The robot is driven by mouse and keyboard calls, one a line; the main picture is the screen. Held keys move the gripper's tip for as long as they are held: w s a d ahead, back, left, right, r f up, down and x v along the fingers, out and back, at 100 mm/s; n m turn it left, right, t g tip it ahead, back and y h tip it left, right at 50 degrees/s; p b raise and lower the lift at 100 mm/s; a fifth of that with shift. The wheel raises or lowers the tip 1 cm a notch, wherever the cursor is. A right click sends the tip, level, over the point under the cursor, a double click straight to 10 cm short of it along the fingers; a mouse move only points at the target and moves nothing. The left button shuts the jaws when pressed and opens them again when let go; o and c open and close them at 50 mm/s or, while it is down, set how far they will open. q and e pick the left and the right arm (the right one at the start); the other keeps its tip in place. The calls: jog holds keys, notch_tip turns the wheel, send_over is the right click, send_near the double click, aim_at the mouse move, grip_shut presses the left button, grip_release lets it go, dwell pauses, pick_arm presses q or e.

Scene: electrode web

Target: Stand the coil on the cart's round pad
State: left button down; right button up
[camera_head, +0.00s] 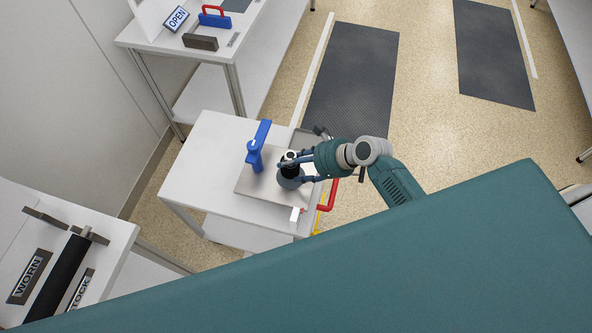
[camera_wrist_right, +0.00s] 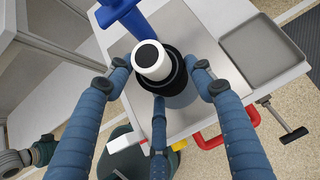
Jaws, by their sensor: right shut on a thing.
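The coil (camera_wrist_right: 173,78) is a black roll on a white core, seen from above in the right wrist view. In the head view the coil (camera_head: 290,166) stands upright over the cart's grey plate. My right gripper (camera_wrist_right: 170,78) has its blue fingers shut around it; in the head view it comes in from the right. A blue-grey round surface (camera_wrist_right: 184,98), likely the round pad, shows just under the coil; I cannot tell if they touch. The white cart (camera_head: 200,163) stands at the middle. Part of what looks like my left gripper (camera_wrist_right: 42,150) shows at the lower left; its jaws are unclear.
A blue post with an arm (camera_head: 257,146) stands beside the coil on the cart. A grey tray (camera_wrist_right: 262,50) lies at the cart's side, with a red handle (camera_wrist_right: 240,125) at the edge. A table with a black roll (camera_head: 62,272) is at lower left.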

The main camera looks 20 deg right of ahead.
aim_at(296, 171)
notch_tip(296, 171, down, 3)
jog(key=shift+f, duration=0.2)
jog(key=o, duration=1.1)
jog(key=v, duration=1.2)
jog(key=shift+r, duration=0.1)
